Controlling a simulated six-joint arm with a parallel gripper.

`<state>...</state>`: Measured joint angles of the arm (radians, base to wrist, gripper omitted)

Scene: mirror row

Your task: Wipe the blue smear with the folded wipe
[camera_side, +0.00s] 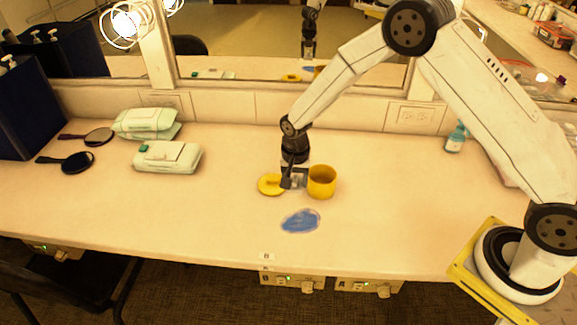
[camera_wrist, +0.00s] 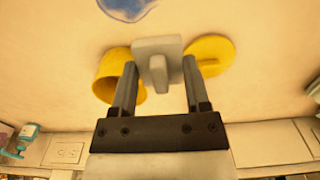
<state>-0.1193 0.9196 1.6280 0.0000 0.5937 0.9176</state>
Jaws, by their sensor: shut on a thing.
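The blue smear (camera_side: 301,221) lies on the pale counter (camera_side: 225,215), in front of my gripper (camera_side: 293,183). Its edge also shows at the top of the wrist view (camera_wrist: 128,6). In the wrist view my gripper (camera_wrist: 158,72) is shut on a light grey folded piece with a raised ridge, which looks like the folded wipe (camera_wrist: 157,46). I hold it between the yellow cup (camera_side: 321,184) and the flat yellow disc (camera_side: 270,185). Whether the wipe touches the counter I cannot tell. It is apart from the smear.
The yellow cup and disc stand close on either side of my gripper. Two pale green packs (camera_side: 167,158) and two dark hand mirrors (camera_side: 78,162) lie at the left. A teal bottle (camera_side: 455,139) stands at the back right. A wall mirror (camera_side: 240,90) runs along the back.

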